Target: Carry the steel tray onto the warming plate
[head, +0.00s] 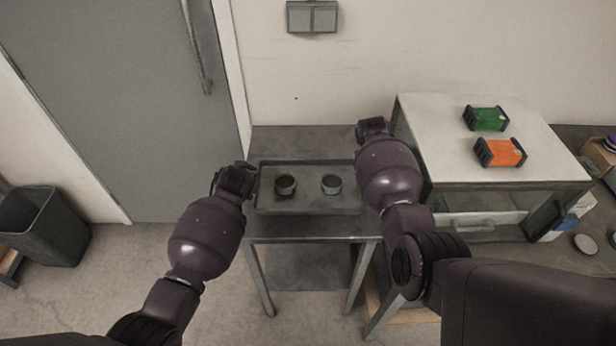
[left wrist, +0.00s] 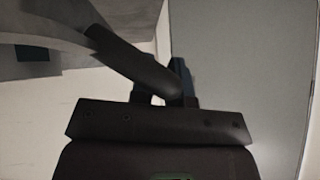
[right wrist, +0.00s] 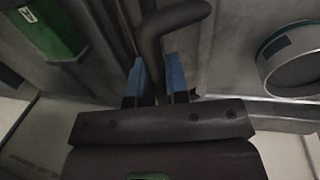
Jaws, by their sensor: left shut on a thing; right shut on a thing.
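The dark grey steel tray (head: 310,205) is at the small metal table in the head view, carrying two small cups, a left cup (head: 286,184) and a right cup (head: 331,184). My left gripper (head: 236,178) is at the tray's left end, shut on its handle; the dark handle shows in the left wrist view (left wrist: 140,68). My right gripper (head: 370,130) is at the right end, shut on the other handle (right wrist: 155,40) between blue pads. The tray looks about level; I cannot tell whether it touches the table. I cannot pick out the warming plate for certain.
The small table (head: 300,142) shows bare top behind the tray. A white-topped cabinet (head: 440,140) stands close on the right, with a green box (head: 486,118) and an orange box (head: 500,153) on it. A bin (head: 45,225) and door (head: 120,100) are left.

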